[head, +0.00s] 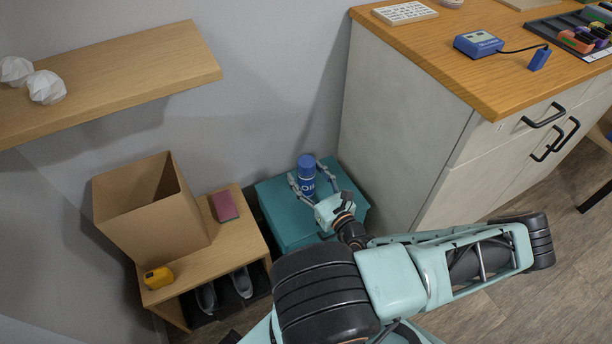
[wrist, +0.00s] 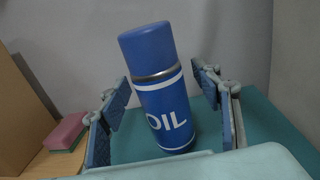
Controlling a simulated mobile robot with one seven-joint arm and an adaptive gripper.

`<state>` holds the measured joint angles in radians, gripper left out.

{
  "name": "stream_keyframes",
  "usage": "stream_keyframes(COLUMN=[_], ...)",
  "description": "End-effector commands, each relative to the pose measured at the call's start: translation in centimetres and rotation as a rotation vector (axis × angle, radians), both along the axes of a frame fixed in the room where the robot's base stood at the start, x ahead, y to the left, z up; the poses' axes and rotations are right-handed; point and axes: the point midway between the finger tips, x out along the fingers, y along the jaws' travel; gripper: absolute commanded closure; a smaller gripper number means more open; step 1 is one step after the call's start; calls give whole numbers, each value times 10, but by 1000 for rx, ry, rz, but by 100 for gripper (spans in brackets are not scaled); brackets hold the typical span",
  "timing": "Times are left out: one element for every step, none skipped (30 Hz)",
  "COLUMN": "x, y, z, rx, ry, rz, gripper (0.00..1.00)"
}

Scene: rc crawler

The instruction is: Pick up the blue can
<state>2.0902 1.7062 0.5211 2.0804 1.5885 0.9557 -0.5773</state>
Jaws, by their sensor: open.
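The blue can (head: 306,175) stands upright on a teal box (head: 274,213) against the wall. In the wrist view the can (wrist: 156,85) shows a blue cap, a silver ring, white bands and the letters "OIL". My gripper (head: 312,186) is open, with one finger on each side of the can. In the wrist view my gripper's fingers (wrist: 161,116) show gaps to the can on both sides. The can's lowest edge is close to the pale part of my gripper at the bottom of that view.
A wooden bench (head: 235,241) left of the teal box holds an open cardboard box (head: 155,222), a yellow object (head: 158,278) and a dark red block (head: 224,206). Shoes (head: 242,282) lie under it. A cabinet (head: 400,130) stands close on the right. A wooden shelf (head: 120,85) hangs above left.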

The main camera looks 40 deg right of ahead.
Motion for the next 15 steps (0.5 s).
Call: stream_keyframes(x=[0,0,0,0,0,0,0,0,0,0,0,0,0,0,0], y=[0,0,0,0,0,0,0,0,0,0,0,0,0,0,0], z=[0,0,0,0,0,0,0,0,0,0,0,0,0,0,0], rx=[0,0,0,0,0,0,0,0,0,0,0,0,0,0,0], ry=[0,0,0,0,0,0,0,0,0,0,0,0,0,0,0], rz=[0,0,0,0,0,0,0,0,0,0,0,0,0,0,0], gripper=[41,44,48,51,55,59,62,66,70,73,77,81,84,88,92])
